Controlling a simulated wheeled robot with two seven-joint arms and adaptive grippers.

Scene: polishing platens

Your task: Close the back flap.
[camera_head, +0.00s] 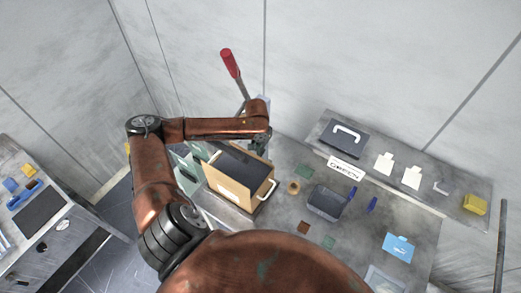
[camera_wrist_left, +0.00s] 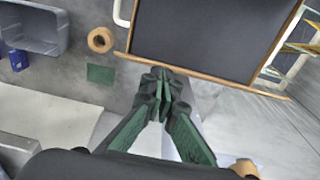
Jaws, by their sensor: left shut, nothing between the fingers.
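A tan box (camera_head: 233,187) with a dark top or inside and a white handle stands on the left part of the grey bench. In the left wrist view its dark panel (camera_wrist_left: 200,40) and thin tan edge fill the top. I cannot tell which part is the back flap, or whether the dark panel is a flap or the inside. My left gripper (camera_head: 258,145) is at the box's far side. In the left wrist view its green-padded fingers (camera_wrist_left: 165,88) are shut and empty, their tips close to the tan edge; contact is unclear. My right gripper is not in view.
A tape roll (camera_head: 293,188), green square (camera_head: 304,171) and grey bin (camera_head: 325,203) lie right of the box. A dark case (camera_head: 343,138) sits on the back shelf. A red-handled lever (camera_head: 230,64) rises behind my left wrist. Walls close off the back.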

